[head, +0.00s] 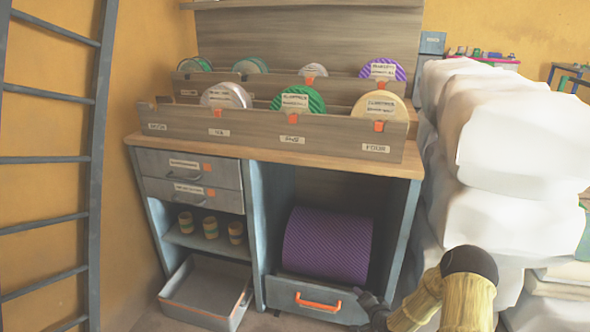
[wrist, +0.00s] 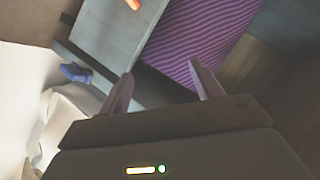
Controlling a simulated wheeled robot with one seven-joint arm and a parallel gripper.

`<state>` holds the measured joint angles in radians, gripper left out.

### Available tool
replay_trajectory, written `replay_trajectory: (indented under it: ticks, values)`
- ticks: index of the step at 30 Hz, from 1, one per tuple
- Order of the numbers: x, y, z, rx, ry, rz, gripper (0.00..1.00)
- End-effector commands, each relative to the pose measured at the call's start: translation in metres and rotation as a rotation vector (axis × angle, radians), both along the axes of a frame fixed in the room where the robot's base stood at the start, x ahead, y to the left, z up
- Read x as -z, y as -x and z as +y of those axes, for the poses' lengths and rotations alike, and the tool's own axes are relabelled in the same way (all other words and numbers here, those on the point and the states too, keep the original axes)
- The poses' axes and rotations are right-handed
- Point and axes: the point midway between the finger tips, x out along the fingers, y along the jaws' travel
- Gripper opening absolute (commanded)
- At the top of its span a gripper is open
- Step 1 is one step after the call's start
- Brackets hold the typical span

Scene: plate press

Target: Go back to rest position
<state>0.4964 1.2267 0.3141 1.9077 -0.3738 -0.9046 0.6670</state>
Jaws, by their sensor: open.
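My gripper (head: 372,303) is low in the head view, beside the right end of the lower drawer (head: 290,298) with the orange handle (head: 318,303). In the wrist view my gripper (wrist: 160,88) has its two fingers apart with nothing between them. The drawer front shows beyond the fingers at the upper left, with a bit of its orange handle (wrist: 133,4). A purple ribbed roll (head: 328,245) stands in the compartment above the drawer; it also shows in the wrist view (wrist: 200,40).
The cabinet carries a wooden rack (head: 270,133) with several coloured discs. An open grey drawer (head: 207,290) juts out at lower left. White sacks (head: 520,140) are stacked on the right, close to my arm. A ladder (head: 45,157) stands at the far left.

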Motion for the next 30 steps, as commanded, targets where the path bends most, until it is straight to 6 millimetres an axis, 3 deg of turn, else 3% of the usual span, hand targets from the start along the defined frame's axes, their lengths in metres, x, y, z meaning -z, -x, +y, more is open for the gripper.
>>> replay_trajectory:
  ticks: [1, 8, 14, 23, 30]
  values:
    - [-0.022, 0.001, 0.006, -0.036, 0.045, 0.026, 0.65]
    - [-0.089, 0.026, 0.022, -0.172, 0.237, 0.172, 0.65]
    - [-0.148, 0.061, 0.033, -0.275, 0.385, 0.292, 0.65]
    - [-0.235, 0.134, 0.048, -0.411, 0.553, 0.459, 0.65]
    - [-0.294, 0.206, 0.061, -0.515, 0.628, 0.579, 0.65]
